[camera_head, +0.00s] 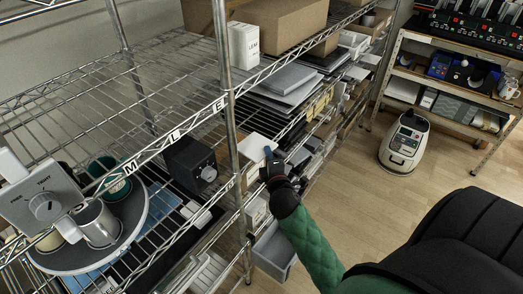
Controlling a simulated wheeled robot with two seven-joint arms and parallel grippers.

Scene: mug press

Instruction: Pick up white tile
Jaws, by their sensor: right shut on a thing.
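A flat white tile (256,146) is at the front edge of the middle shelf, right of the metal post. My right gripper (268,156) reaches it from the front right and is shut on its near right edge. The fingertips are small in the picture, and part of the tile's edge is hidden by them. My left gripper is not in view.
The wire rack's post (231,120) stands just left of the tile. Grey flat boxes (288,80) lie behind. A mug press (44,200) stands at left. Open floor (350,195) lies to the right.

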